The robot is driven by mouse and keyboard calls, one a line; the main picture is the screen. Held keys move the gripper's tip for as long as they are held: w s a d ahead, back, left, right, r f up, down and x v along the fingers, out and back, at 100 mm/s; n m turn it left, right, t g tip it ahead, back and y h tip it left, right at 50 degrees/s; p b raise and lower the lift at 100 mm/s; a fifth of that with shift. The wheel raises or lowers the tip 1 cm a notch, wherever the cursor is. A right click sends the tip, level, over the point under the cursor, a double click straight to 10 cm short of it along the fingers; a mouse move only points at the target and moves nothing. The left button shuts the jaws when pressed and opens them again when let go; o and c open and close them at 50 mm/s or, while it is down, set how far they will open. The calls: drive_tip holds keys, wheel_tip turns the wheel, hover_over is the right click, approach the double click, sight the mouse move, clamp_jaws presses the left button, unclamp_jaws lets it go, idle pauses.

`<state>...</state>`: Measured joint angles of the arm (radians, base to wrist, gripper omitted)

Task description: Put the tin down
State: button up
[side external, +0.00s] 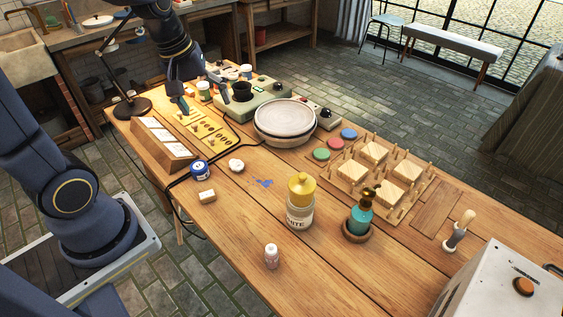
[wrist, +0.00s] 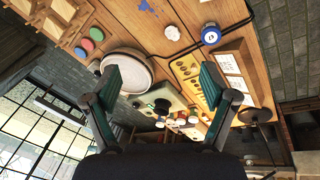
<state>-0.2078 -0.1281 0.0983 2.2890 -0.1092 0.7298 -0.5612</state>
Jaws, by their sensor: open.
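A blue tin with a pale label (side external: 200,170) stands upright on the wooden table near its left edge, beside a black cord. It also shows in the wrist view (wrist: 211,35), upper right. Several small tins or pots (side external: 204,89) stand at the far end of the table; I cannot tell which tin the task names. My gripper (side external: 204,98) is over the far part of the table, with its fingers spread. In the wrist view my gripper (wrist: 160,78) is open, with nothing between its fingertips. The blue tin is apart from it.
A round wheel with a pale disc (side external: 285,117) stands mid-table, near a green machine (side external: 255,98). A yellow board (side external: 207,131) and slanted wooden rack (side external: 163,143) lie close to my gripper. A yellow-lidded jar (side external: 300,200) stands nearer. A lamp (side external: 128,105) stands at far left.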

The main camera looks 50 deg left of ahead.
drive_tip(key=s+d+r+m+t, duration=0.2)
drive_tip(key=s+d+r+m, duration=0.4)
drive_tip(key=s+m, duration=0.3)
drive_tip(key=shift+s+d+r+m+t, duration=0.2)
drive_tip(key=shift+d+r+m+t, duration=0.1)
drive_tip(key=shift+d+m, duration=0.55)
drive_tip(key=shift+o, duration=0.3)
